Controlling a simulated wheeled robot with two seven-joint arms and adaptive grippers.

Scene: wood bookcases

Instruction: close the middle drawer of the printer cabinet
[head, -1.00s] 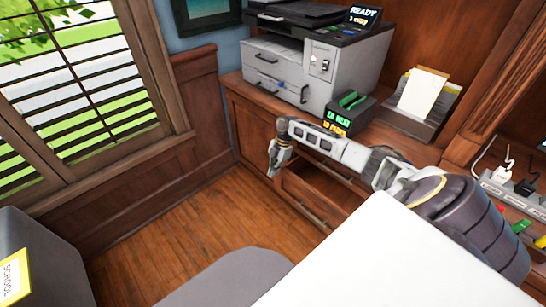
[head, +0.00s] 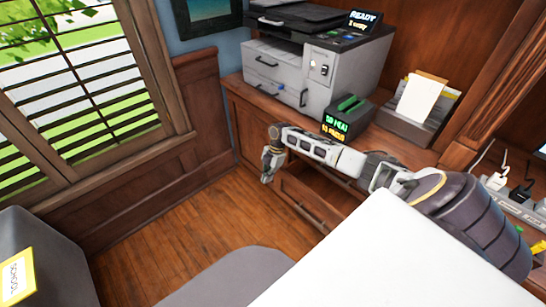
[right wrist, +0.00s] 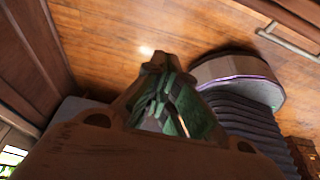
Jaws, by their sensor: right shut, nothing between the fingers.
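The wooden printer cabinet (head: 245,104) stands under the printer at the back. Its drawer (head: 309,203) is pulled out, and part of its dark inside shows beneath my right arm. A bar handle runs along the drawer front; a metal bar handle (right wrist: 290,43) also shows at the upper right of the right wrist view. My right gripper (head: 267,179) is shut and empty, pointing down just left of the drawer's far end. In the right wrist view its fingertips (right wrist: 159,60) are together over the floor. I cannot tell whether it touches the drawer. My left gripper is out of view.
A grey printer (head: 340,80) and a small black device (head: 347,115) with a green slot stand on the cabinet top. A paper holder (head: 410,121) is to their right. A white surface (head: 390,260) fills the lower right. Wooden floor (head: 185,240) is clear left of the drawer.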

